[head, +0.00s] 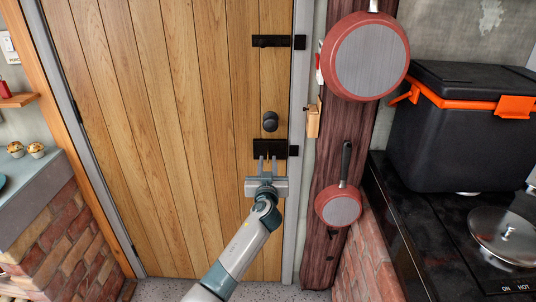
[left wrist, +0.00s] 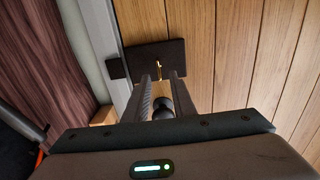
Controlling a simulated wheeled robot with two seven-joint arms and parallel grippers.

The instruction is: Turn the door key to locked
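A wooden door (head: 180,120) fills the left and middle of the head view. A black lock plate (head: 257,148) sits below a dark round knob (head: 270,121) near the door's right edge. In the left wrist view, a small brass key (left wrist: 159,68) shows as a thin upright sliver on the lock plate (left wrist: 143,58). My left gripper (head: 268,158) is in front of the plate, its two fingers apart. In the left wrist view, the key lines up with the gap between the fingertips (left wrist: 160,78); contact cannot be told. The knob (left wrist: 160,106) shows between the fingers. My right gripper is out of view.
A black bolt (head: 272,41) is higher on the door. Red pans (head: 340,207) hang on a dark wood post to the right. A black cooler (head: 440,140) stands on the right counter. A brick-sided counter (head: 55,230) is at left.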

